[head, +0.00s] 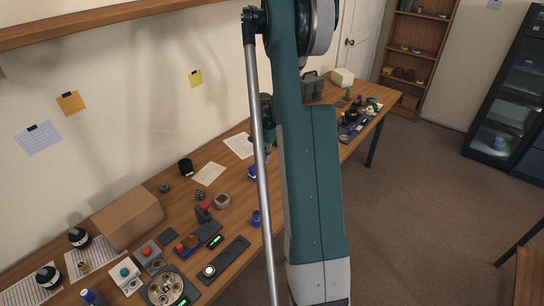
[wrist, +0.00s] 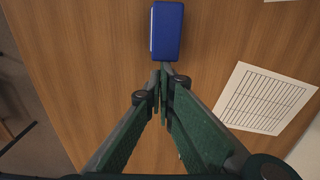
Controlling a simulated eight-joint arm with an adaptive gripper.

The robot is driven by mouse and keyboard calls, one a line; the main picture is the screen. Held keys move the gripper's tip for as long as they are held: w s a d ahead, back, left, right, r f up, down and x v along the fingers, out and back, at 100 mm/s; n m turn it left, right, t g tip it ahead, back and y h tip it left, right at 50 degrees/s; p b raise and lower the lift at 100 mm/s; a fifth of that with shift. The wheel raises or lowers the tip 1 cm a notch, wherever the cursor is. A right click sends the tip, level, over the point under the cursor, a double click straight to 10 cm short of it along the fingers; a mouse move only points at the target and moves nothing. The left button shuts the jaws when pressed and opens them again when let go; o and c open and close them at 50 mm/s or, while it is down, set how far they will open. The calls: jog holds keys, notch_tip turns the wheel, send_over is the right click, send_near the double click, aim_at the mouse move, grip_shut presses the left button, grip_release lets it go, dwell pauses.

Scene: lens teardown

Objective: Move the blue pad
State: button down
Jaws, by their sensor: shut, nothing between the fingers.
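A blue block, which looks like the blue pad (wrist: 167,32), lies on the wooden table at the top of the wrist view. It is a rounded rectangle with a pale strip along its left side. My gripper (wrist: 162,78) is shut and empty, its fingertips just below the pad's near edge. I cannot tell whether they touch it. In the head view a small blue thing (head: 252,173) shows beside my arm, partly hidden, and may be the same pad. My fingertips are hidden there.
A printed sheet (wrist: 265,98) lies right of the fingers. The table's edge is at the left of the wrist view. In the head view, a cardboard box (head: 128,217), a joystick (head: 203,212) and several small devices crowd the near table. Bare wood surrounds the pad.

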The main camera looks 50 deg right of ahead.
aim_at(259, 165)
jog(key=a+b, duration=0.1)
jog(key=a, duration=0.7)
jog(key=shift+a, duration=0.3)
jog(key=shift+d, duration=0.15)
jog(key=shift+d, duration=0.45)
jog(key=d, duration=0.2)
jog(key=shift+d+b, duration=0.4)
notch_tip(259, 165, up, 9)
jog(key=shift+f+p, duration=0.2)
jog(key=shift+p, duration=0.5)
jog(key=shift+r, duration=0.75)
